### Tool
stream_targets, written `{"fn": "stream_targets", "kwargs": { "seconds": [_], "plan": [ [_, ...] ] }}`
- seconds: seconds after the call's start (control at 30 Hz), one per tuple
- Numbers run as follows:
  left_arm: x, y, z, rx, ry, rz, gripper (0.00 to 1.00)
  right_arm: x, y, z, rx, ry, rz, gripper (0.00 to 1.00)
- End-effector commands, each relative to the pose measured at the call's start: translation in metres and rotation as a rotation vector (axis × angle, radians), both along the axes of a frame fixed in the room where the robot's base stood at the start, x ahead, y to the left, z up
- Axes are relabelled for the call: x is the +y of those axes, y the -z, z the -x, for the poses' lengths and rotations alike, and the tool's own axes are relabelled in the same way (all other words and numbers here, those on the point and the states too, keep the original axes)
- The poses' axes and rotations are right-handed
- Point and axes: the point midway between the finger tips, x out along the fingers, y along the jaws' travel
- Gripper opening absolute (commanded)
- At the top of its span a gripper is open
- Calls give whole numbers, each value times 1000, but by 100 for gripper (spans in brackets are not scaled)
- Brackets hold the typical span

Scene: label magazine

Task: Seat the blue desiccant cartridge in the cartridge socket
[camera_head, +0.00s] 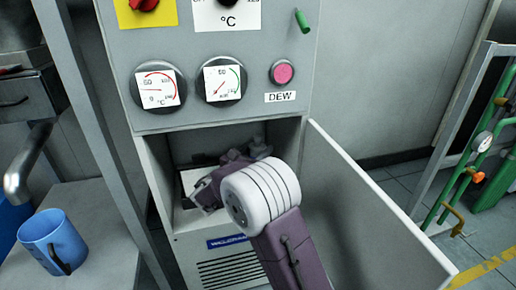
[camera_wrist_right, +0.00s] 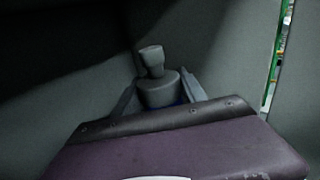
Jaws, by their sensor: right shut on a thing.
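My right gripper (camera_head: 207,188) reaches into the open compartment (camera_head: 155,176) in the lower part of the grey cabinet. In the right wrist view its pale fingers (camera_wrist_right: 160,95) are shut on the blue desiccant cartridge (camera_wrist_right: 158,88). Its dark grey stepped top stands between the fingers, and a sliver of blue shows below it. The rest of the cartridge is hidden by the gripper. I cannot make out the cartridge socket, so I cannot tell whether the cartridge touches it. My left gripper is not in view.
The cabinet's door (camera_head: 365,215) stands open to the right of my arm. Two gauges (camera_head: 222,82) and a pink DEW button (camera_head: 283,72) sit above the compartment. A blue mug (camera_head: 50,240) stands on the bench at left. Green pipes (camera_head: 470,165) run at far right.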

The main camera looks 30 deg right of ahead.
Motion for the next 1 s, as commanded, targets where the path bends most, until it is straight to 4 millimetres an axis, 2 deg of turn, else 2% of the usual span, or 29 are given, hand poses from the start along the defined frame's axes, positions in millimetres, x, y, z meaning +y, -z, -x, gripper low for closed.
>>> {"fn": "stream_targets", "kwargs": {
  "seconds": [0.03,0.13,0.47,0.63,1.0],
  "plan": [
    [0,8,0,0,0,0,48,0,10,0,0,0,1,0],
    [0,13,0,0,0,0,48,0,17,0,0,0,1,0],
    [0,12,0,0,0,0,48,0,19,0,0,0,1,0],
    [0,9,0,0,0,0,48,0,44,0,3,0,3,0],
    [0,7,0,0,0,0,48,0,43,0,-2,0,1,0]
  ]
}}
